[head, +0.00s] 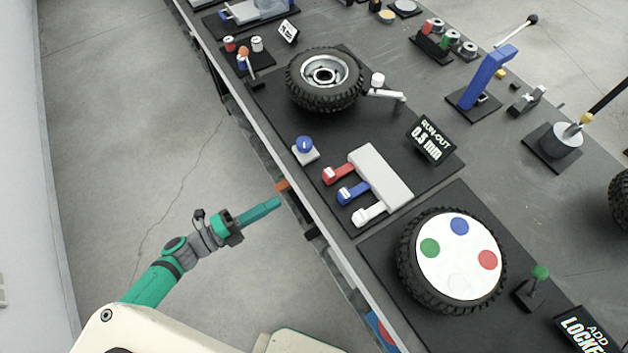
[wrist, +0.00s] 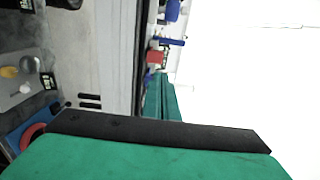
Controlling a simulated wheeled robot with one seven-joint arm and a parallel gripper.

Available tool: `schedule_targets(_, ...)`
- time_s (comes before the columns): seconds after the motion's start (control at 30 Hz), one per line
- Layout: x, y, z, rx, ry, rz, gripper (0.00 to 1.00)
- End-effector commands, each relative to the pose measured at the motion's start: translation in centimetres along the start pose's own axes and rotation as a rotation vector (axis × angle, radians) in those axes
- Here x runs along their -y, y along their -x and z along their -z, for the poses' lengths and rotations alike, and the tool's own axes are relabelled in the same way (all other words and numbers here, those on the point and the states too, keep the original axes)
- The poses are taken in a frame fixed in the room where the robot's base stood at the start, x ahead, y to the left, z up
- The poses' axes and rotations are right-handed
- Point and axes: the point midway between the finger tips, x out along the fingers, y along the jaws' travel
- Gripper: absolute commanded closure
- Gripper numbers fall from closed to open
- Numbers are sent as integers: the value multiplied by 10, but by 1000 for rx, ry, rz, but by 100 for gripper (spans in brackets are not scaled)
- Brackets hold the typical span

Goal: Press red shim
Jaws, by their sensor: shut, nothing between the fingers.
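The red shim (head: 338,174) is a small red tab at the left side of a pale grey block (head: 380,176) on a dark mat. A blue shim (head: 353,193) and a white shim (head: 370,214) sit below it in a row. My gripper (head: 276,203) is shut and empty, its green fingers pointing right, just left of the bench edge and apart from the red shim. In the wrist view the shut fingers (wrist: 163,95) point toward a small red item (wrist: 155,57); I cannot tell whether that is the red shim.
A blue-topped button (head: 305,148) stands above the shims. A wheel (head: 324,80) lies farther back, and another wheel with coloured discs (head: 452,262) lies at lower right. A "RUN-OUT 0.5 mm" sign (head: 431,139) stands right of the block. Clear floor (head: 150,120) lies left of the bench.

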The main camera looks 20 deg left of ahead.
Motion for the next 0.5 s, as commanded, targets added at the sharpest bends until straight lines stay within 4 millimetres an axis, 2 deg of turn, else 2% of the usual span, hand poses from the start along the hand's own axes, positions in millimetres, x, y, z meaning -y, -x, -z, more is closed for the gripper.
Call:
schedule_targets(0.27,0,-4,1,0,2,0,100)
schedule_targets(0.37,0,-14,1,-1,3,1,100)
schedule_targets(0.5,0,-37,1,-2,3,1,100)
